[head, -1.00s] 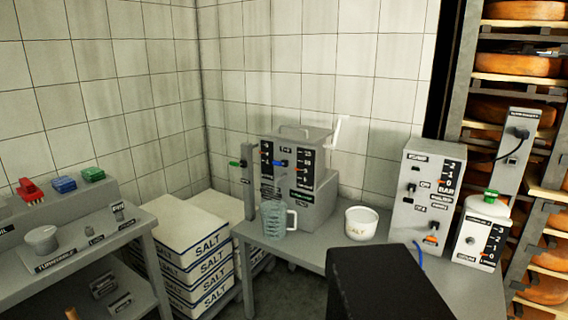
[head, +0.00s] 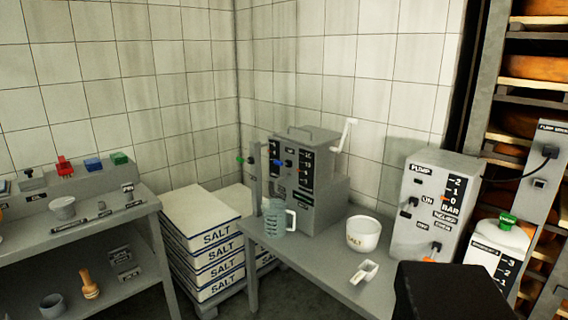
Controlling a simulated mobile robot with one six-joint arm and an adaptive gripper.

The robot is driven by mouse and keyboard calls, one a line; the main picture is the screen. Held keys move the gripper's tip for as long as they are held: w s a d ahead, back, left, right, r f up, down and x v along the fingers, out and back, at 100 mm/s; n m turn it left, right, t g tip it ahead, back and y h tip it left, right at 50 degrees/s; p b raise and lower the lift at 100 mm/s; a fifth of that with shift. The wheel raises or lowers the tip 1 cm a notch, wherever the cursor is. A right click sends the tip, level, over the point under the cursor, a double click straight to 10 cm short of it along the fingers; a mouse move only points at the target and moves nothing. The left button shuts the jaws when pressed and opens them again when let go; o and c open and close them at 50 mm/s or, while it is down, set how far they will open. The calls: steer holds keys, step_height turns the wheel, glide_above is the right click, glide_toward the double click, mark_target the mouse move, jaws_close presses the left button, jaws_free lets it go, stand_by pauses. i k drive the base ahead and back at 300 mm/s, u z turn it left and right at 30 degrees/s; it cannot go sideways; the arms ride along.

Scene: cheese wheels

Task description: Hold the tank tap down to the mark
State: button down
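The grey tank (head: 318,180) stands on the table in the middle of the head view, with dark scale panels and a white crank handle on its right side. A blue tap lever (head: 282,163) shows on its front, and a green knob (head: 243,160) shows at its left. A clear jug (head: 274,218) with a handle stands in front of the tank, below the blue lever. The level in the jug and any mark on it are too small to tell. My gripper is not in view.
A white salt tub (head: 363,234) and a white scoop (head: 365,271) are on the table (head: 318,268). A pump box (head: 432,210) stands to the right. Salt sacks (head: 205,240) are stacked left of the table. My dark arm part covers the lower right.

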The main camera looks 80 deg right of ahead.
mark_target(281, 163)
steer(key=k, duration=1)
steer(key=z, duration=1.45)
steer(key=i, duration=1.05)
steer(key=u, duration=0.1)
